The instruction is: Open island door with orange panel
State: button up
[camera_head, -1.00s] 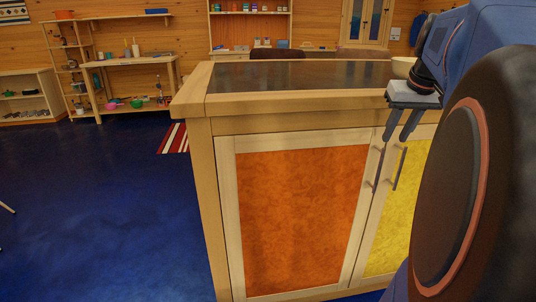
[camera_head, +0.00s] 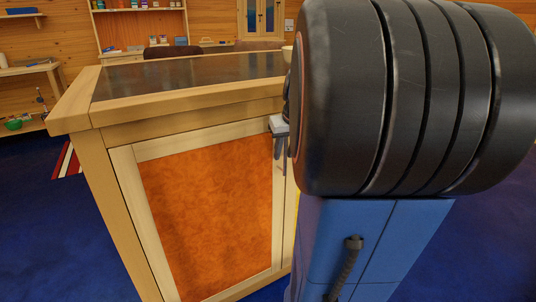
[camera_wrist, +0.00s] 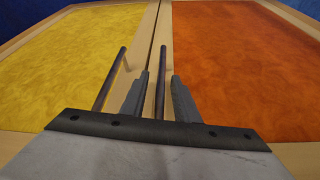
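The island door with the orange panel (camera_head: 215,215) has a pale wood frame and looks shut; it is on the right in the wrist view (camera_wrist: 240,65). Its dark bar handle (camera_wrist: 160,75) stands near the seam between the two doors. My gripper (camera_wrist: 159,95) is open, with one finger on each side of this handle and a small gap showing. In the head view my gripper (camera_head: 280,145) is at the door's upper right edge, with the fingers pointing down; my arm hides most of that area.
The yellow-panelled door (camera_wrist: 85,60) is beside the orange one, with its own handle (camera_wrist: 110,75) just outside my left-hand finger. The dark island top (camera_head: 190,75) overhangs above.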

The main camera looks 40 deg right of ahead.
jog(key=shift+x, duration=0.9)
grip_shut()
jog(key=shift+s, duration=0.1)
